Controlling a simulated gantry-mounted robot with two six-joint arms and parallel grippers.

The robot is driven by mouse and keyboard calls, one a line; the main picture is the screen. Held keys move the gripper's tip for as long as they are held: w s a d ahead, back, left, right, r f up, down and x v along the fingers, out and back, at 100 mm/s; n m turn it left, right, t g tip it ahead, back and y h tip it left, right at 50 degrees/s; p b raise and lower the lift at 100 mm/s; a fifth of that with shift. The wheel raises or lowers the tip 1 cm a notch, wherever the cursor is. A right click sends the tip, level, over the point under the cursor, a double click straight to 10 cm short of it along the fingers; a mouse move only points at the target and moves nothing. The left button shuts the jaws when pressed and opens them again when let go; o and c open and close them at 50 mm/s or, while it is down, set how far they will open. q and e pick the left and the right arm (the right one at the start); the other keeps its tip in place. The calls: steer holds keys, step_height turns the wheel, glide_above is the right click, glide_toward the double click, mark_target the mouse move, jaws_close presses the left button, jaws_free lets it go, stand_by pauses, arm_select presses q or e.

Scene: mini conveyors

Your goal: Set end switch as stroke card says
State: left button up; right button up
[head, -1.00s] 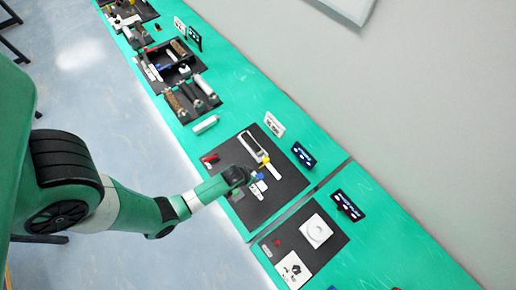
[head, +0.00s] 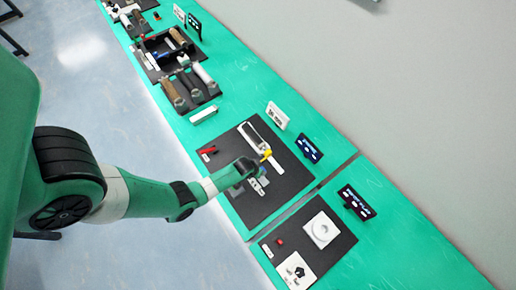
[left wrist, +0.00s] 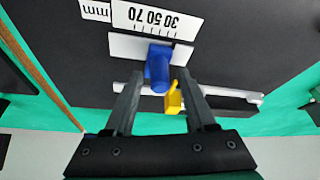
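My left gripper (left wrist: 160,86) points down at the end-switch unit, its two fingers apart. A blue block (left wrist: 158,66) sits between the fingers on a white plate (left wrist: 122,46), with narrow gaps visible on both sides. A yellow lever-like piece (left wrist: 174,99) is beside the blue block, near the right finger. A white scale strip (left wrist: 155,17) printed 30, 50, 70 lies beyond the block. In the head view my left gripper (head: 256,168) hides most of the blue block; the yellow piece (head: 266,156) shows beside it. A white card (head: 277,116) stands behind the mat; its print is unreadable.
The unit lies on a black mat (head: 226,197) with a white-and-black cylinder-like part (head: 252,135) and a small red piece (head: 208,150). A dark display (head: 309,149) stands behind. Another mat (head: 337,250) with a white round part (head: 320,229) is nearer.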

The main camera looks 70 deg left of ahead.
arm_select(q)
jaws_close()
stand_by(1.3)
